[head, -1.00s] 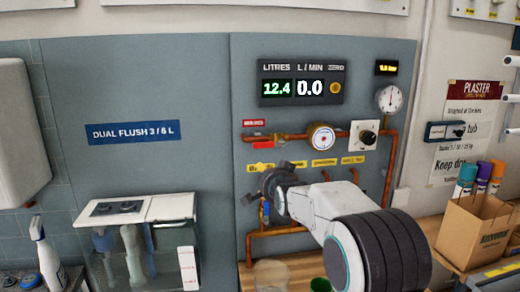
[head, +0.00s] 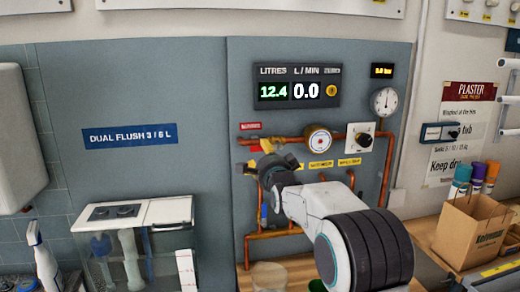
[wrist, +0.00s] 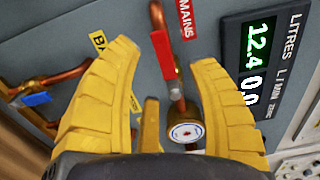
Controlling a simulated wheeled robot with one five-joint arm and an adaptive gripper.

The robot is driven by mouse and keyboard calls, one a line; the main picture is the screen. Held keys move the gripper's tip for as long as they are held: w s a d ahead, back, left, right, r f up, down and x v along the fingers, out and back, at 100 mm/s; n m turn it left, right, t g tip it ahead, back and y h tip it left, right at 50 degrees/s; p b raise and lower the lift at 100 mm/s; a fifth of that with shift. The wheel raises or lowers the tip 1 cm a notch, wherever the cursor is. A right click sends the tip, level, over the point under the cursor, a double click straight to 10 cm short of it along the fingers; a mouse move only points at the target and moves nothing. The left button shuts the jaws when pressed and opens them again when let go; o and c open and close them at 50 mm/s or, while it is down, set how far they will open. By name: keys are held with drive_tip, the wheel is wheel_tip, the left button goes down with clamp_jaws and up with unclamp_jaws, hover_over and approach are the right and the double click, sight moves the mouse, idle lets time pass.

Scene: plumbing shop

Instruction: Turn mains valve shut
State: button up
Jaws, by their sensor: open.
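The mains valve's red lever (wrist: 163,56) shows in the wrist view, lying along the copper pipe below the red MAINS label (wrist: 187,18). My gripper (wrist: 163,62) is open, with one yellow finger on each side of the lever. The fingers look apart from the lever, though the depth is hard to judge. In the head view my gripper (head: 254,156) is at the pipework, just below the red label (head: 250,126), and largely hides the lever there.
A round dial (head: 318,141) sits on the pipe right of my gripper; it also shows in the wrist view (wrist: 186,132). A blue lever (wrist: 36,98) is at lower left there. A display (head: 299,88) reading 12.4 and 0.0 hangs above. A cistern (head: 130,213) stands left.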

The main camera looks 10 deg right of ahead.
sight(260, 151)
drive_tip(key=shift+w+p, duration=1.35)
drive_tip(key=shift+w, duration=1.45)
clamp_jaws()
